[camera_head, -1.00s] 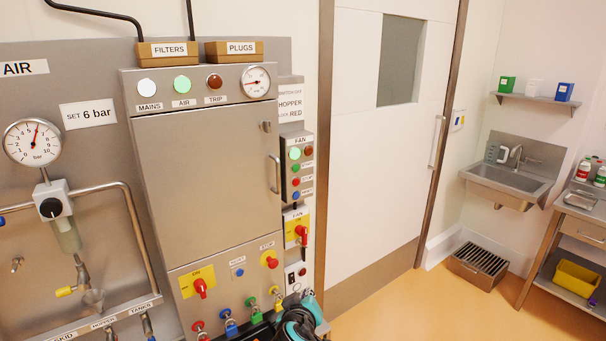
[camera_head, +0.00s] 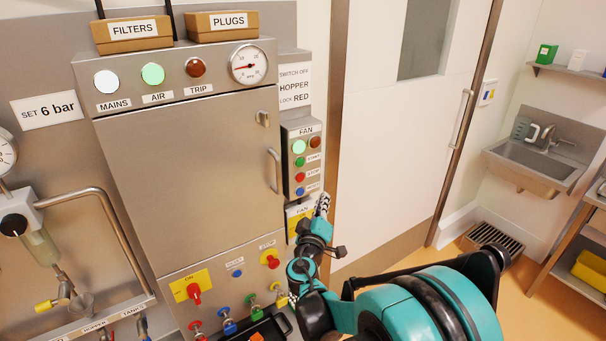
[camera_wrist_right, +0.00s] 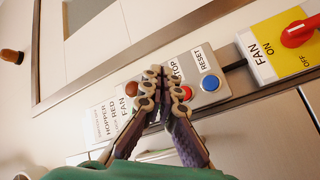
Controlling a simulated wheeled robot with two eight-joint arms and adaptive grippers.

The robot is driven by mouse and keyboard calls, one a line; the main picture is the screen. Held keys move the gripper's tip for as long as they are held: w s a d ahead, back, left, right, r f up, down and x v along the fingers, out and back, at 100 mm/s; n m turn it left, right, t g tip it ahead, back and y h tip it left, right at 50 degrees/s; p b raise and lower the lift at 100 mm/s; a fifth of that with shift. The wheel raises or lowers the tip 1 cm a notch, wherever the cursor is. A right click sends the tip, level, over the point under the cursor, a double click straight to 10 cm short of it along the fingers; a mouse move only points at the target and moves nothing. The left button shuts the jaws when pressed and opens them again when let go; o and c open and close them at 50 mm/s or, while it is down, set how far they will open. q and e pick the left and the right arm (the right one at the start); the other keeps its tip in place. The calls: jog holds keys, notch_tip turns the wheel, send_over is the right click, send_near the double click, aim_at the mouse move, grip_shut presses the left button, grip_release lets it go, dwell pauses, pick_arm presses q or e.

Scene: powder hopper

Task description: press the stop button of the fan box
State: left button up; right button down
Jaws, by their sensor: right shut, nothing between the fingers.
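The fan box (camera_head: 291,172) is a narrow grey box on the cabinet's right side. Its pale green lamp (camera_head: 299,147) is lit and its red lamp (camera_head: 315,142) is dark. Below them sit a green start button (camera_head: 299,162), the red stop button (camera_head: 300,177) and a blue reset button (camera_head: 300,191). My right gripper (camera_head: 323,203) is shut and empty, close by the box's lower right. In the wrist view its fingertips (camera_wrist_right: 163,78) overlap the box, beside the red stop button (camera_wrist_right: 186,92), which is partly covered. I cannot tell whether they touch. My left gripper is out of view.
The fan switch (camera_wrist_right: 298,33), red on yellow, is just past the reset button. The cabinet door handle (camera_head: 274,170) sticks out left of the fan box. A white door (camera_head: 385,150) is to the right. Padlocks and knobs line the cabinet's lower front.

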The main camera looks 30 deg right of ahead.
aim_at(300, 178)
jog(key=shift+s, duration=0.1)
jog(key=shift+w+a, duration=0.2)
jog(key=shift+w, duration=2.05)
jog(key=shift+w+a, duration=0.15)
jog(key=shift+w, duration=2.05)
jog(key=shift+w+b, duration=0.3)
jog(key=shift+w, duration=0.1)
jog(key=shift+w+a, duration=0.1)
jog(key=shift+w, duration=0.3)
jog(key=shift+s, duration=0.8)
